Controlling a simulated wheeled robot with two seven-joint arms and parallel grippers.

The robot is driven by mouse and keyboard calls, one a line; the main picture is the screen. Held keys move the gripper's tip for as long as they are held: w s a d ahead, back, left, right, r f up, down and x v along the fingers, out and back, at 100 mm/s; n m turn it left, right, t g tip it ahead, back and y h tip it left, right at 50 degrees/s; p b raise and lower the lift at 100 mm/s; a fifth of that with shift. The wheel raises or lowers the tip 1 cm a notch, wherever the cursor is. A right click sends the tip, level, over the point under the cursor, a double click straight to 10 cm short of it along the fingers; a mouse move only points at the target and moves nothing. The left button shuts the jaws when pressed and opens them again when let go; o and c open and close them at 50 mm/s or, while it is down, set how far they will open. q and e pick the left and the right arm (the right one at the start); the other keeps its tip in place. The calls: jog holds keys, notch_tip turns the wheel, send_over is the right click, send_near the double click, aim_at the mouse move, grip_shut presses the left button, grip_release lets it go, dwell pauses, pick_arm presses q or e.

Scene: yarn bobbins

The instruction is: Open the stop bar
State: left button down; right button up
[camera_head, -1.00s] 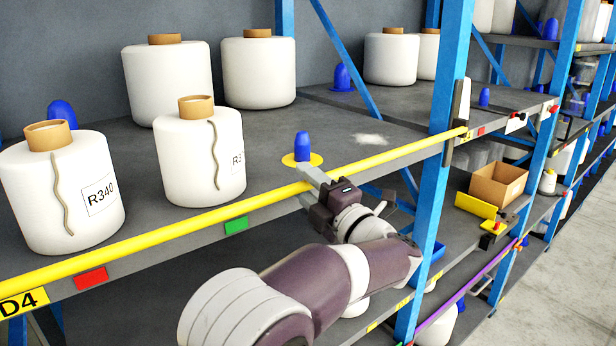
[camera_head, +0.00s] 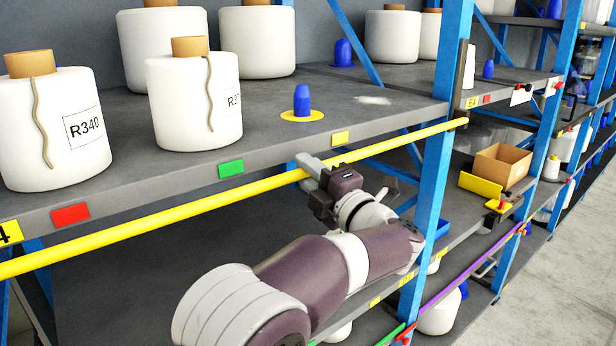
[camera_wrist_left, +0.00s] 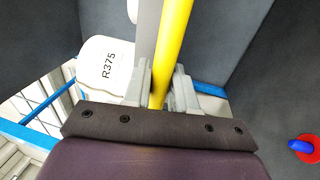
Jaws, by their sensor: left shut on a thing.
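The stop bar is a long yellow bar (camera_head: 200,211) running along the front of the shelf. In the head view it hangs just below the shelf's front edge, from the far left to the blue upright at right. My left gripper (camera_head: 306,170) is shut on it, right of the green label. In the left wrist view the yellow bar (camera_wrist_left: 172,50) passes between the fingers of my left gripper (camera_wrist_left: 160,88). My right gripper is not in view.
White bobbins marked R340 (camera_head: 55,130) and R3-something (camera_head: 195,105) stand near the shelf's front edge. A blue peg (camera_head: 302,100) on a yellow disc sits behind the gripper. A blue upright (camera_head: 440,150) stands right of my arm.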

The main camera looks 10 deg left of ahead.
pick_arm(q)
jog(key=c, duration=1.1)
grip_release()
jog(key=shift+o, duration=0.2)
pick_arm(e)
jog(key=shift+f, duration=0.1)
pick_arm(q)
jog(key=b+v, duration=0.5)
jog(key=v, duration=0.7)
jog(key=shift+s+d+b, duration=0.2)
jog(key=shift+s+b, duration=0.05)
jog(key=shift+b, duration=0.1)
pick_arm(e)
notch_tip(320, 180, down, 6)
